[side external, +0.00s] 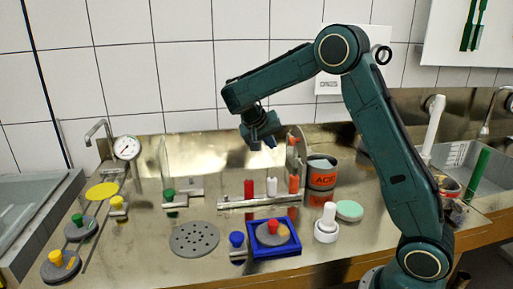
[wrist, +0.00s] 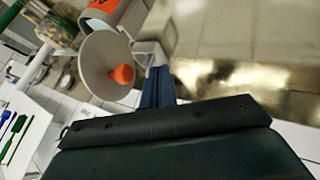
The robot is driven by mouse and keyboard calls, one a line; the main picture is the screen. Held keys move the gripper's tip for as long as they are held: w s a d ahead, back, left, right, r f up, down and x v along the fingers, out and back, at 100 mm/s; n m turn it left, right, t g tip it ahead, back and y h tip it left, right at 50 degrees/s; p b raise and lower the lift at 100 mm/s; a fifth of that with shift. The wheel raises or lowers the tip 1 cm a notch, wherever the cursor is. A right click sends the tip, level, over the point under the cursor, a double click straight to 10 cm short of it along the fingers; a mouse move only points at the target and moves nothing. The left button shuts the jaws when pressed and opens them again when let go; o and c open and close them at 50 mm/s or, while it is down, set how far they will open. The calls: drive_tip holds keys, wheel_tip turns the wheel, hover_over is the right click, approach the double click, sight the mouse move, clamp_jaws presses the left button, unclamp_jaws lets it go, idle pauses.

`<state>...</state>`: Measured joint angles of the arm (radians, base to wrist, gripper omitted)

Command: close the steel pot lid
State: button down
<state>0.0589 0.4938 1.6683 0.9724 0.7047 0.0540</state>
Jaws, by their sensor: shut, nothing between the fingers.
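The steel pot is the grey can with an orange "ACID" label (side external: 322,178), standing right of centre. Its round grey lid with an orange knob (wrist: 96,62) stands tipped up at the pot's left side, so the pot is open. In the side view the lid (side external: 301,146) shows nearly edge-on. The pot's orange label (wrist: 104,5) is partly in the wrist view, at the top. My gripper (side external: 270,141) is shut and empty, in the air left of the lid. In the wrist view its blue fingers (wrist: 158,84) appear just right of the knob, apart from it as far as I can tell.
A blue tray (side external: 275,250) holds a grey mould with a red knob. A white cylinder (side external: 326,232) and a pale green disc (side external: 349,210) stand to the right. A dial gauge (side external: 126,148) is far left.

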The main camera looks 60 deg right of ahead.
drive_tip(key=s+d, duration=0.2)
drive_tip(key=shift+s+d+r, duration=0.35)
drive_tip(key=shift+d, duration=0.05)
